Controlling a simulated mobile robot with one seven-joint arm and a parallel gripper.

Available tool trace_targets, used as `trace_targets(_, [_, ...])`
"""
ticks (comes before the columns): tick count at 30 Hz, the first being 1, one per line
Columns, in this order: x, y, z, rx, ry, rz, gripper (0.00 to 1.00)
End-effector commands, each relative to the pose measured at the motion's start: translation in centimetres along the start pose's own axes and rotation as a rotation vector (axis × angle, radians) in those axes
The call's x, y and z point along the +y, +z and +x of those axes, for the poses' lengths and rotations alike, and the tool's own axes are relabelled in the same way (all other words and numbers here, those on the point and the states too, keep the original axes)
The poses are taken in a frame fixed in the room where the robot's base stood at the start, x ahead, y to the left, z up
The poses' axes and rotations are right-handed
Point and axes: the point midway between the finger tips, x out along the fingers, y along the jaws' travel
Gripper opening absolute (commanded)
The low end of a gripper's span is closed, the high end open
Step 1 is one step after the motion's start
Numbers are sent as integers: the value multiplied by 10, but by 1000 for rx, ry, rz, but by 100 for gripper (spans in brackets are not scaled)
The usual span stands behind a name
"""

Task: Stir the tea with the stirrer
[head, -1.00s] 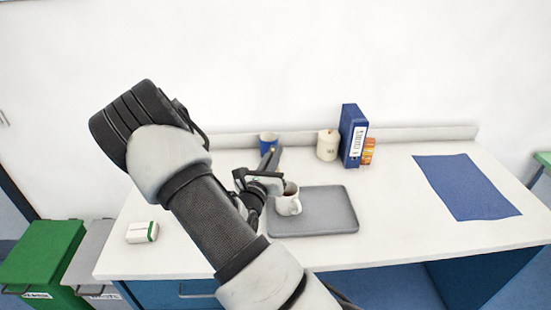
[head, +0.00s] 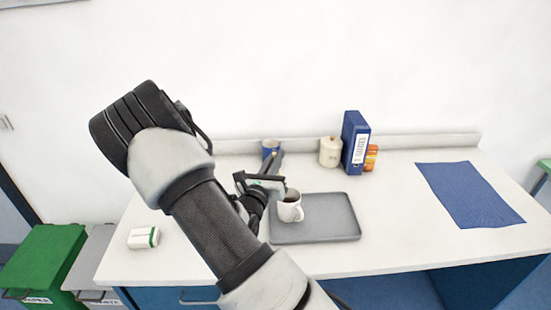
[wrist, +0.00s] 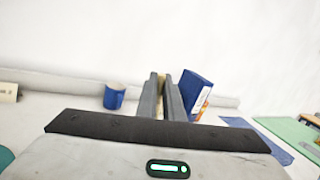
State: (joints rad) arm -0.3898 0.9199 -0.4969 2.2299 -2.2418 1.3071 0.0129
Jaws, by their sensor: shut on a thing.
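A white mug (head: 291,209) with dark tea in it stands upright on the left part of a grey tray (head: 335,228). My gripper (head: 277,158) is just behind and left of the mug in the head view, its fingers pointing toward the back wall. In the wrist view my gripper (wrist: 163,82) is shut on a thin tan piece, the stirrer (wrist: 160,80), mostly hidden between the fingers. I cannot tell where the stirrer's far end is. The mug is not seen in the wrist view.
A blue cup (head: 269,147) stands behind my gripper. A white-green box (head: 143,238) is at left, a blue mat (head: 470,195) at right.

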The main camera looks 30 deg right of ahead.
Motion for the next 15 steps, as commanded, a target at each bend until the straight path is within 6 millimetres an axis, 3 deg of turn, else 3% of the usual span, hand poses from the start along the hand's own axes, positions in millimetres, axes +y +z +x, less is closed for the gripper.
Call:
trace_targets(5, [-1,7,1,-1,0,2,0])
trace_targets(15, [-7,40,3,-2,0,3,0])
